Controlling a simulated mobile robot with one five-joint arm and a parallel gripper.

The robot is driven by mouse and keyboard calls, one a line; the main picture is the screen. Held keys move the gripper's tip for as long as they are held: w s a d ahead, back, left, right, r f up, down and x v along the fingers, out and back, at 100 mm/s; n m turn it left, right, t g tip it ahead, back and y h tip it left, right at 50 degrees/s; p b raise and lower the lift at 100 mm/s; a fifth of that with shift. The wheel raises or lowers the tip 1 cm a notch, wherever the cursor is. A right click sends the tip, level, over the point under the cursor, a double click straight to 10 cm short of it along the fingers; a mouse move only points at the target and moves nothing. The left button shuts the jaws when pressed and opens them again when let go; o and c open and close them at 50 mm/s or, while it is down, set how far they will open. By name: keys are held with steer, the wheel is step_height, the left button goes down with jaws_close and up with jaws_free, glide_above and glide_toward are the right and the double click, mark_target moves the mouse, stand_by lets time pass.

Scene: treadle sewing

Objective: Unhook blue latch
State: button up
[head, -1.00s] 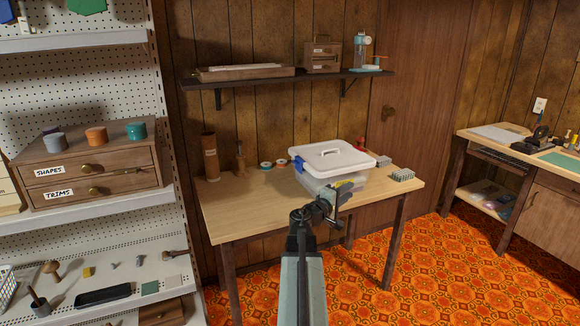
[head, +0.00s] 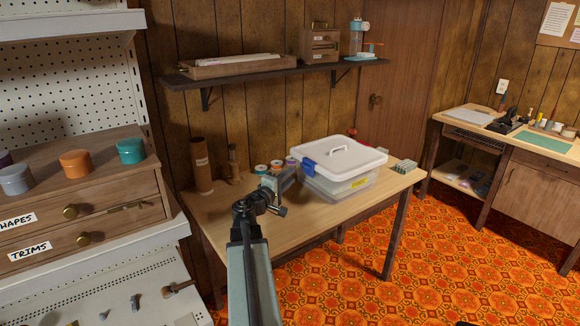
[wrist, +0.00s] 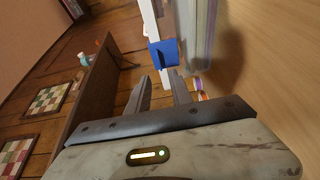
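The blue latch (head: 309,167) is on the left end of a clear storage box (head: 335,187) with a white lid (head: 360,157). The box stands on the wooden table. In the wrist view the blue latch (wrist: 163,52) is just beyond my fingertips, roughly in line with the gap between them. My gripper (wrist: 159,77) is open, with nothing between its fingers. In the head view my gripper (head: 288,178) is just left of the box, near the latch. I cannot tell from the head view whether it touches.
Several small spools (head: 276,165) stand behind my gripper, and brown cylinders (head: 201,166) stand at the table's left. A grey gridded block (head: 405,166) is right of the box. A dark shelf (head: 270,74) hangs above. The table front (head: 310,222) is bare.

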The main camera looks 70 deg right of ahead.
mark_target(307, 168)
steer(key=shift+s+d, duration=0.15)
steer(key=shift+s, duration=0.05)
steer(key=s+d, duration=0.1)
steer(key=d, duration=0.6)
steer(key=shift+s+d, duration=0.25)
steer(key=shift+d, duration=0.1)
jaws_close()
steer(key=shift+f, duration=0.1)
